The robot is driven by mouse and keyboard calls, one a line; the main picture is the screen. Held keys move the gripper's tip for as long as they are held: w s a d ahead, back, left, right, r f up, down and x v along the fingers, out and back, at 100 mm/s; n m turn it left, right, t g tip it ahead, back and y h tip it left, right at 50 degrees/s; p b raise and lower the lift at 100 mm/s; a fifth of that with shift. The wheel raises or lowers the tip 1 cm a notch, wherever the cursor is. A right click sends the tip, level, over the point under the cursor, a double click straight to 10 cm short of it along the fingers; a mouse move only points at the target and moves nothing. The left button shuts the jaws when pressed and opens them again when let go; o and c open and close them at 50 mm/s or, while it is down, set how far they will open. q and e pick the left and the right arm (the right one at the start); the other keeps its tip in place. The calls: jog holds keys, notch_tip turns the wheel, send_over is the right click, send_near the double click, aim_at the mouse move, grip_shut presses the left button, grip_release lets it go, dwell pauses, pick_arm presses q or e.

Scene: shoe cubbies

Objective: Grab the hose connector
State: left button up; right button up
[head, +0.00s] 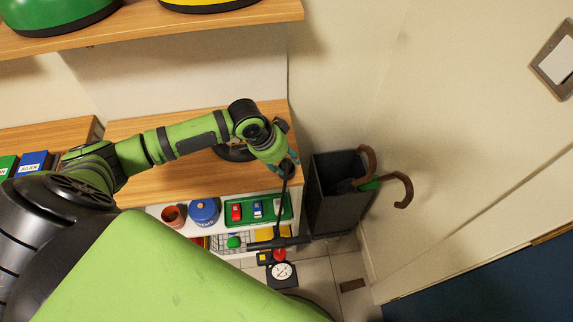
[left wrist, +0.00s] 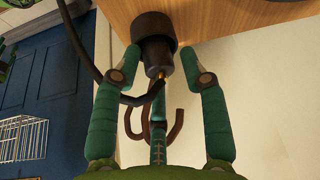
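The hose connector (left wrist: 156,55) is a dark cylinder with a small brass-coloured tip and a black hose, in the upper middle of the left wrist view. My left gripper (left wrist: 160,62) is open, with its green fingers spread around the connector. The left and right fingertips are beside the cylinder, and I see no clear grip. In the head view my left gripper (head: 287,166) is at the front right corner of the wooden shelf, and a thin black line hangs below it. The connector is hard to make out there. My right gripper is not in view.
A dark umbrella bin (head: 336,215) with curved brown handles stands right of the shelf (head: 215,185). A pump with a dial gauge (head: 282,270) stands on the floor. Below are a blue pot (head: 204,211) and a green tray (head: 232,221). A wall is at the right.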

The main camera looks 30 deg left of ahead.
pick_arm(q)
grip_shut()
jog(key=shift+r, duration=0.15)
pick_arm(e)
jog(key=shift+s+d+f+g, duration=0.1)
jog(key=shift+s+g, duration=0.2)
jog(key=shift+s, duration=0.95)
